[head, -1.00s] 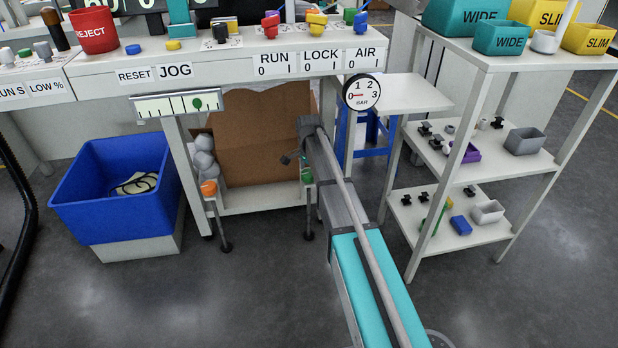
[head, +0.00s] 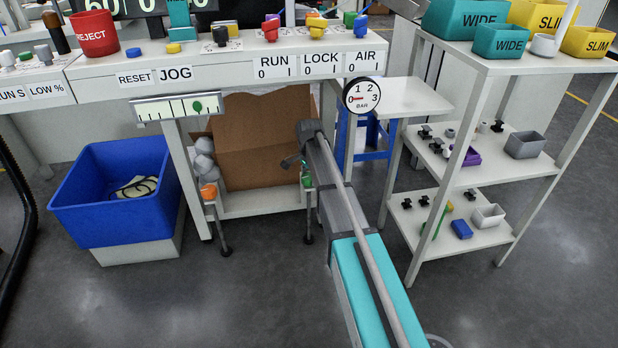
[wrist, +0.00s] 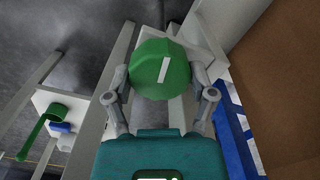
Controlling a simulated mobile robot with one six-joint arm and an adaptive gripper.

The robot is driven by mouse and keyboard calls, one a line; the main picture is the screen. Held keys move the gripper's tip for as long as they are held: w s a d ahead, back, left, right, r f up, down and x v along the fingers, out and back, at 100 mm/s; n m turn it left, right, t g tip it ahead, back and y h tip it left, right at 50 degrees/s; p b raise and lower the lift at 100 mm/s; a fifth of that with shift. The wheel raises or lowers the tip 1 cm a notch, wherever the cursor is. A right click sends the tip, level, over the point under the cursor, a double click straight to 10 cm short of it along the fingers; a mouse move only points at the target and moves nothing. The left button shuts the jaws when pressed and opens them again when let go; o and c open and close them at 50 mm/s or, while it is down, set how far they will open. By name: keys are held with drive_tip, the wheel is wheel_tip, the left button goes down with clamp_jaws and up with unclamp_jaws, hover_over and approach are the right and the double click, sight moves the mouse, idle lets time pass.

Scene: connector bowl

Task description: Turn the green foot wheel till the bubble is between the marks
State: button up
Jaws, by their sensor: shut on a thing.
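The green foot wheel (wrist: 161,70), with a white stripe on its face, sits between the fingers of my gripper (wrist: 160,92) in the wrist view. The fingers are closed on it from both sides. In the head view only a little of the green wheel (head: 307,181) shows, at the bench's right foot beside my arm; my gripper is mostly hidden there. The level (head: 150,112) is a pale strip with dark marks below the bench edge. Its green bubble (head: 197,106) lies right of the strip's middle. Which marks are the target pair is too small to tell.
An orange foot wheel (head: 208,191) is on the bench's left foot. A cardboard box (head: 258,145) stands under the bench. A blue bin (head: 110,215) is at the left, and a white shelf rack (head: 460,235) stands right of my arm.

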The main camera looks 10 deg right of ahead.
drive_tip(key=shift+n, duration=0.5)
drive_tip(key=n, duration=0.3)
drive_tip(key=shift+w+a+n, duration=0.1)
drive_tip(key=shift+n, duration=0.2)
drive_tip(key=n, duration=1.1)
drive_tip(key=shift+w+a, duration=0.1)
drive_tip(key=shift+n, duration=2.1)
drive_tip(key=o, duration=1.1)
drive_tip(key=shift+c, duration=0.2)
